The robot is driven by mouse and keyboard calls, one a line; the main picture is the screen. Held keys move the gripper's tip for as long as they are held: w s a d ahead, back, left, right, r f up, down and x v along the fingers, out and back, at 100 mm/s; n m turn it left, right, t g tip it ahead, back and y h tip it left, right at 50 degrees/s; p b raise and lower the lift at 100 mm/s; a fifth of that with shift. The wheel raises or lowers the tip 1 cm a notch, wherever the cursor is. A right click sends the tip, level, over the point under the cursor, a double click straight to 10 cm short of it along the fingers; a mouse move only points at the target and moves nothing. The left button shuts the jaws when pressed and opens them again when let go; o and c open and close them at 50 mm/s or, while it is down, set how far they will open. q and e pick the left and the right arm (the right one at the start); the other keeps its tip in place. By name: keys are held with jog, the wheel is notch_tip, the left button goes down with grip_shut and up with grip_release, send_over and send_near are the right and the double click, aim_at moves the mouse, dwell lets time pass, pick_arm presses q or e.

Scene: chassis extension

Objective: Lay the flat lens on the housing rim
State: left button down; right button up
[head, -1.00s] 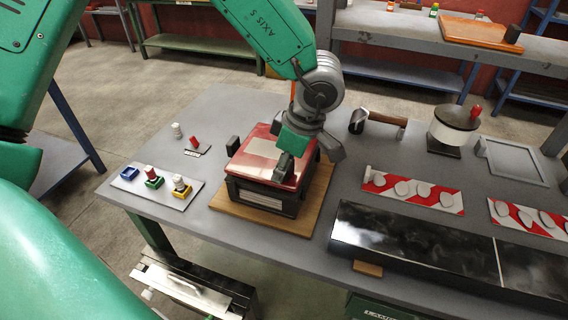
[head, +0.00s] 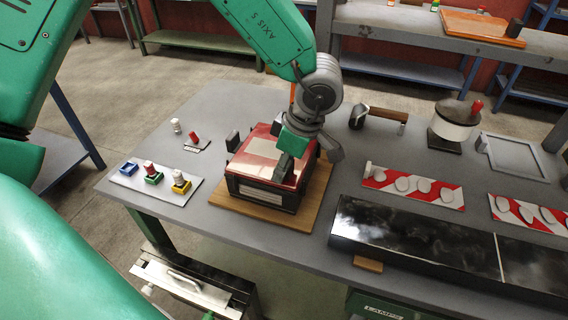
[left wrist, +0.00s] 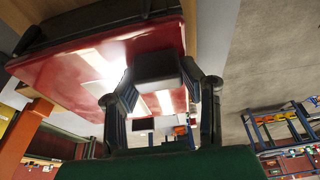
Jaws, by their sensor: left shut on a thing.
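The flat lens (head: 262,147) is a red panel with a pale band, seen over the top of the dark housing (head: 262,193). It lies close over the rim; I cannot tell whether it touches all round. My left gripper (head: 284,166) is at its right part, shut on a dark grey block that appears to belong to the lens. In the left wrist view, the fingers (left wrist: 162,100) stand either side of this block, with the red lens (left wrist: 60,78) behind it. Another dark block (head: 232,143) stands at the lens's left side. My right gripper is not seen.
The housing stands on a wooden board (head: 229,205) on the grey table. A white plate (head: 130,185) with small coloured holders is at left. A black glossy panel (head: 410,240), red-white striped strips (head: 420,190) and a pot-like item (head: 453,122) are at right.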

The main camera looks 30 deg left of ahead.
pick_arm(q)
jog(key=c, duration=1)
grip_release()
jog(key=shift+o, duration=0.2)
jog(key=v, duration=1.1)
jog(key=shift+r, duration=0.45)
